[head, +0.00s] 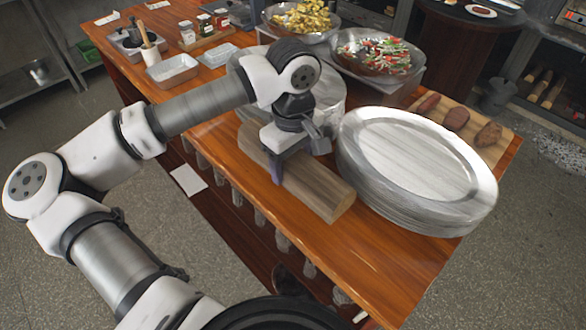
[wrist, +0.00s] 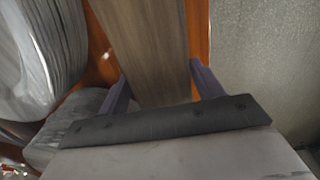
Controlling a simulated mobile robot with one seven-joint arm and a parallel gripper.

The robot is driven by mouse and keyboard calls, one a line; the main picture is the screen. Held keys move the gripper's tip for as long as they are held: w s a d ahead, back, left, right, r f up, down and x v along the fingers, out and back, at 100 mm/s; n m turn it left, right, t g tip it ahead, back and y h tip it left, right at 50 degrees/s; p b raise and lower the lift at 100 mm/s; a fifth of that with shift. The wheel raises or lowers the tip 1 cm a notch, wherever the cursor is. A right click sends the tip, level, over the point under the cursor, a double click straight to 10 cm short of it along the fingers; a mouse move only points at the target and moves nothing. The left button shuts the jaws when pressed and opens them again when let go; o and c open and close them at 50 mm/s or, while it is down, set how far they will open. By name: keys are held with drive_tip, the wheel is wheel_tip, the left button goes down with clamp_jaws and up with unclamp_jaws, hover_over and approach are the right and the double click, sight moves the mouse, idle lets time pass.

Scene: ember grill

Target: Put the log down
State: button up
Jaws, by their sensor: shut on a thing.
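The log (head: 315,187) is a squared brown piece of wood at the front edge of the wooden table (head: 385,255), left of a stack of oval metal platters (head: 420,170). My gripper (head: 277,172) is over the log's middle with a finger down its near side. In the wrist view the log (wrist: 150,45) runs between the two purple fingers (wrist: 165,85), which are shut on it. The log seems to lie on or just above the tabletop; I cannot tell which. The far finger is hidden in the head view.
More round metal plates (head: 335,95) stand behind my gripper. Bowls of food (head: 375,55) and a board with meat (head: 455,118) are farther back. Metal trays (head: 172,70) lie at the left. The table's front right strip is clear. A dark grill with logs (head: 545,90) stands at right.

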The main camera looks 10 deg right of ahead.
drive_tip(key=shift+f+p, duration=0.4)
drive_tip(key=shift+f, duration=1.55)
drive_tip(key=shift+f, duration=0.1)
drive_tip(key=o, duration=1.6)
wheel_tip(320, 180, up, 11)
drive_tip(key=shift+r+b, duration=0.1)
drive_tip(key=shift+b, duration=1.05)
drive_tip(key=shift+r, duration=0.55)
